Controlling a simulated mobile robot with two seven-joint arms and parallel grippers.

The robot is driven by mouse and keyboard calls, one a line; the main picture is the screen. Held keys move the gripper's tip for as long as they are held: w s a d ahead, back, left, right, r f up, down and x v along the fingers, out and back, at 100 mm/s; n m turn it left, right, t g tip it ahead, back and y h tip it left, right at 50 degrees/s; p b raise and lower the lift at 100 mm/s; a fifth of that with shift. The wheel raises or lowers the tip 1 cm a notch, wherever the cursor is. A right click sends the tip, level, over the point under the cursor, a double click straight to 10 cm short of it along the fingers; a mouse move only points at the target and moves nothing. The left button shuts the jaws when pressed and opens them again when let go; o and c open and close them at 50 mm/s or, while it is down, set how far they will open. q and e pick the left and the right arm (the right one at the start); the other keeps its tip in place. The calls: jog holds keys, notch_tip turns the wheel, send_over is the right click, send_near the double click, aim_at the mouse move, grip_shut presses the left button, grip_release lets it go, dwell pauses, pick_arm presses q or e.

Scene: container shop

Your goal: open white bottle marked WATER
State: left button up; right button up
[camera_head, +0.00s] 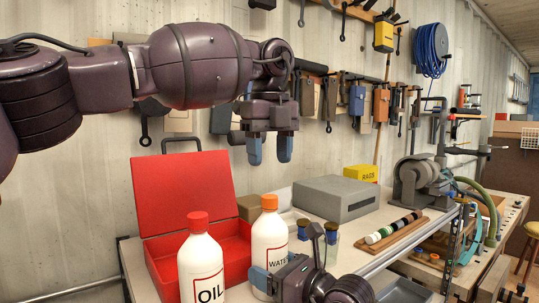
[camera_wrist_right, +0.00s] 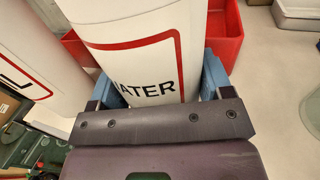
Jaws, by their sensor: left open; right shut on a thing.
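The white bottle marked WATER (camera_head: 269,236) stands upright with its orange cap (camera_head: 269,202) on. My right gripper (camera_head: 262,281) is shut on the body of this bottle, low down. In the right wrist view the bottle (camera_wrist_right: 150,45) sits between the blue fingers of my right gripper (camera_wrist_right: 160,85), and its cap is out of view. My left gripper (camera_head: 270,150) is open and empty, pointing down above the bottle and apart from it. A white bottle marked OIL (camera_head: 202,265) with a red cap stands just left of the WATER bottle.
An open red toolbox (camera_head: 180,195) is behind the bottles. A grey box (camera_head: 336,198), small jars (camera_head: 332,230) and a wooden rack (camera_head: 392,233) stand to the right on the bench. A grinder (camera_head: 415,180) is farther right. Tools hang on the wall.

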aim_at(270, 196)
pick_arm(q)
jog(key=m, duration=2.8)
jog(key=shift+m, duration=0.4)
jog(key=m, duration=1.4)
jog(key=shift+m, duration=0.4)
jog(key=m, duration=0.4)
jog(key=shift+m, duration=0.3)
jog(key=shift+f, duration=4)
